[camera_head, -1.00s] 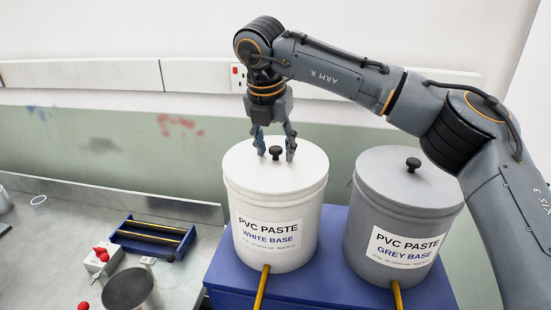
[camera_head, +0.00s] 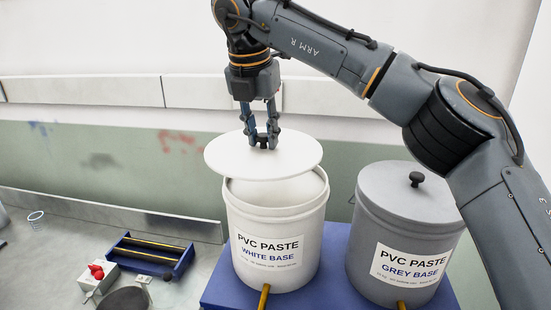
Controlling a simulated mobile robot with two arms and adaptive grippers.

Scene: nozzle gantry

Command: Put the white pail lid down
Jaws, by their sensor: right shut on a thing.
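The white pail lid (camera_head: 230,157) is a flat white disc with a black knob. My right gripper (camera_head: 263,143) is shut on the knob and holds the lid above the white pail (camera_head: 310,215), a little toward the back left. The pail's mouth shows below the lid with white contents, partly covered from view by the lid. The pail is labelled "PVC PASTE WHITE BASE". My left gripper is not in view.
A lidded grey pail (camera_head: 395,225) stands close on the right, on the same blue stand (camera_head: 330,285). On the grey bench (camera_head: 60,265) at left are a blue rack (camera_head: 150,255), a small box with a red button (camera_head: 97,275) and a clear cup (camera_head: 36,218).

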